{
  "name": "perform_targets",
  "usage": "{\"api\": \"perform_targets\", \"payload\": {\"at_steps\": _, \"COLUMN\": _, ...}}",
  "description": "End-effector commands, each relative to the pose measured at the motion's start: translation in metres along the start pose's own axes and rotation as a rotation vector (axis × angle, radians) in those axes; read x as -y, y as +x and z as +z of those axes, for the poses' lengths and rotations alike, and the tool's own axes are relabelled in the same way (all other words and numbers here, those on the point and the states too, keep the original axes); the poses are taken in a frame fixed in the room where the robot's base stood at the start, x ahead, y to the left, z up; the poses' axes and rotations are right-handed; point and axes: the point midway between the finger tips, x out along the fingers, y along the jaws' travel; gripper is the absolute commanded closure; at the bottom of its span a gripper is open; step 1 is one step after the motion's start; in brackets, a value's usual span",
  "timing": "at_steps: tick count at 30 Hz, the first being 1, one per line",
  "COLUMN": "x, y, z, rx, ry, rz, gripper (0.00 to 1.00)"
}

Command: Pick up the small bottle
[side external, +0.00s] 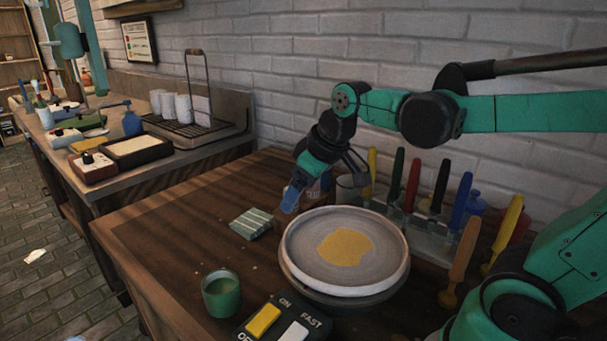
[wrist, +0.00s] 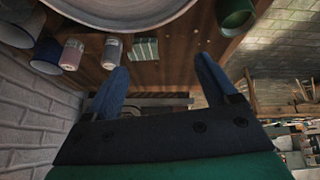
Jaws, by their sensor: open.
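Two small bottles with pale caps stand side by side in the wrist view, one pinkish (wrist: 72,54) and one greyish-pink (wrist: 111,53). The frames do not show which one the task means. My gripper (wrist: 162,65) is open, its blue fingers apart with nothing between them. The nearer bottle is just beyond the tip of the left finger, outside the gap. In the side external view my gripper (side external: 291,197) hangs low over the table between the striped cloth and the plate, and mostly hides the bottles behind it.
A plate (side external: 297,256) with a yellow patch sits on a turntable. A striped cloth (side external: 251,223), a green cup (side external: 221,294) and a switch box (side external: 281,320) lie around it. A grey cup (side external: 349,188) and a rack of coloured-handled tools (side external: 425,222) stand behind. The table's left part is clear.

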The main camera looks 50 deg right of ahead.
Motion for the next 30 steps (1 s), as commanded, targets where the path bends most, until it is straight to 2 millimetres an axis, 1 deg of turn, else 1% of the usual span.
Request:
{"api": "perform_targets", "payload": {"at_steps": 1, "x": -0.015, "y": 0.002, "z": -0.012, "rx": 0.029, "ry": -0.032, "rz": -0.008, "gripper": 0.2}}
{"api": "perform_targets", "payload": {"at_steps": 3, "x": -0.035, "y": 0.008, "z": -0.025, "rx": 0.067, "ry": -0.095, "rz": -0.031, "gripper": 0.2}}
{"api": "perform_targets", "payload": {"at_steps": 5, "x": -0.053, "y": 0.014, "z": -0.034, "rx": 0.096, "ry": -0.15, "rz": -0.057, "gripper": 0.2}}
{"api": "perform_targets", "payload": {"at_steps": 7, "x": -0.076, "y": 0.023, "z": -0.042, "rx": 0.124, "ry": -0.213, "rz": -0.091, "gripper": 0.2}}
{"api": "perform_targets", "payload": {"at_steps": 9, "x": -0.099, "y": 0.034, "z": -0.046, "rx": 0.144, "ry": -0.277, "rz": -0.13, "gripper": 0.2}}
{"api": "perform_targets", "payload": {"at_steps": 12, "x": -0.13, "y": 0.052, "z": -0.047, "rx": 0.159, "ry": -0.366, "rz": -0.19, "gripper": 0.2}}
{"api": "perform_targets", "payload": {"at_steps": 16, "x": -0.162, "y": 0.071, "z": -0.04, "rx": 0.159, "ry": -0.461, "rz": -0.258, "gripper": 0.2}}
{"api": "perform_targets", "payload": {"at_steps": 19, "x": -0.177, "y": 0.081, "z": -0.034, "rx": 0.152, "ry": -0.511, "rz": -0.293, "gripper": 0.2}}
{"api": "perform_targets", "payload": {"at_steps": 22, "x": -0.185, "y": 0.087, "z": -0.03, "rx": 0.146, "ry": -0.539, "rz": -0.312, "gripper": 0.2}}
{"api": "perform_targets", "payload": {"at_steps": 26, "x": -0.184, "y": 0.098, "z": -0.027, "rx": 0.143, "ry": -0.552, "rz": -0.319, "gripper": 0.2}}
{"api": "perform_targets", "payload": {"at_steps": 30, "x": -0.178, "y": 0.117, "z": -0.023, "rx": 0.144, "ry": -0.552, "rz": -0.318, "gripper": 0.2}}
